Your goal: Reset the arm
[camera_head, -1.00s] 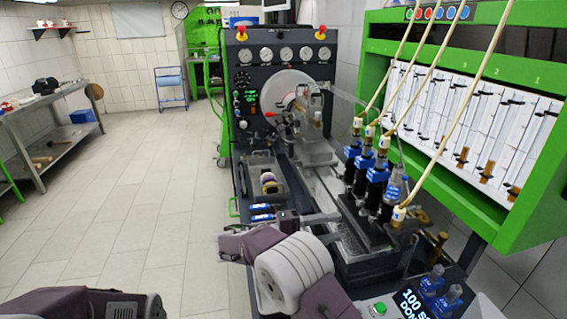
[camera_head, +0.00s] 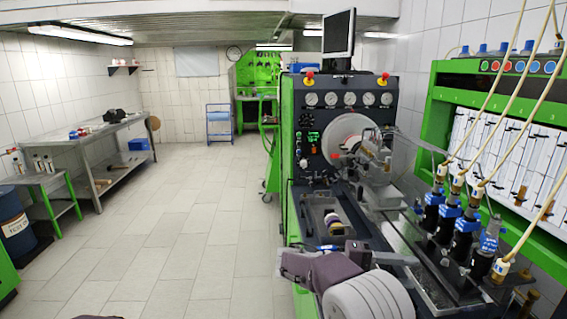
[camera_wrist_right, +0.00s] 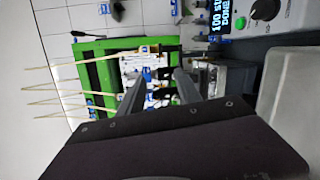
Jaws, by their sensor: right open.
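My right arm reaches in from the bottom in the head view, with purple and pale grey links. Its gripper (camera_head: 408,260) points right, over the near part of the test bench (camera_head: 296,215), and its fingers look small there. In the right wrist view its two dark fingers (camera_wrist_right: 160,82) stand apart with nothing held between them. Beyond them are blue-collared injectors (camera_wrist_right: 148,73) and the green rack (camera_wrist_right: 95,65). Of my left arm only a thin dark sliver shows at the bottom edge of the head view; its gripper is out of view.
The green rack (camera_head: 440,110) with tubes and several injectors (camera_head: 452,213) stands close on the right. A tray (camera_head: 322,212) with a roll lies on the bench. A display with a knob (camera_wrist_right: 240,12) is near the gripper. The tiled floor (camera_head: 180,240) at left is clear.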

